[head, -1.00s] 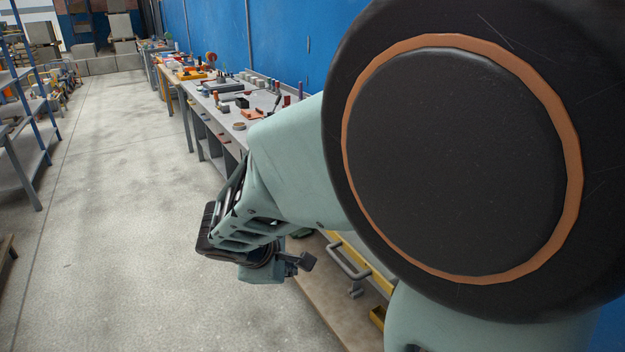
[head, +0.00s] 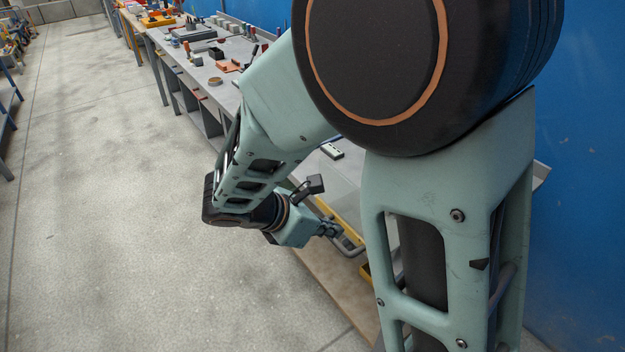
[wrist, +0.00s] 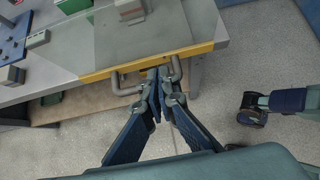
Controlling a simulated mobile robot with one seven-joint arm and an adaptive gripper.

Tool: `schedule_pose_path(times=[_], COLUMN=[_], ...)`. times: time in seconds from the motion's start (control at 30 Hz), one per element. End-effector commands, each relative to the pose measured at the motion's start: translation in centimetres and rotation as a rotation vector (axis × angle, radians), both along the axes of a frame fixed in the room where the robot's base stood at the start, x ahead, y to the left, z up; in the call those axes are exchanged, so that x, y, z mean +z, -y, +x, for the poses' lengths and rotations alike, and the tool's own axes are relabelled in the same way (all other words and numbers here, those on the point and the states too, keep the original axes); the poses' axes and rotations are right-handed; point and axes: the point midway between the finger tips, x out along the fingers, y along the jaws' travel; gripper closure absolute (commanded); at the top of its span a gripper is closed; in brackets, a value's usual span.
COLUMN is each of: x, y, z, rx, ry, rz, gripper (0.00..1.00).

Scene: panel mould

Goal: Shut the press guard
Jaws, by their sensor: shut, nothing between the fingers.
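The press guard (wrist: 150,32) looks like a clear greyish panel with a yellow front edge (wrist: 100,74) and a grey bar handle (wrist: 126,90). In the head view the handle (head: 351,247) shows just right of my gripper (head: 330,230), and my arm hides much of the guard. In the wrist view my gripper (wrist: 159,74) is shut and empty. Its fingertips overlap the handle, between its two ends, and hide the middle of the bar. I cannot tell whether they touch it. How far the guard stands open is not clear.
A green block (wrist: 72,4) and a small grey block (wrist: 38,39) are on the bench left of the guard. More benches with tools (head: 215,65) run along the blue wall (head: 580,200). The concrete floor (head: 100,200) on the left is clear.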

Motion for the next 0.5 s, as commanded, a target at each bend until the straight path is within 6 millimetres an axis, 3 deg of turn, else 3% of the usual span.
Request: schedule_pose_path(times=[0.13,0.3,0.5], x=[-2.3,-1.8,-1.9], y=[2.0,4.2,5.1], z=[1.0,2.3,3.0], rx=[-0.004,-0.004,-0.001], ry=[-0.004,0.001,0.001], rz=[-0.001,0.000,0.000], gripper=[1.00,1.00,1.00])
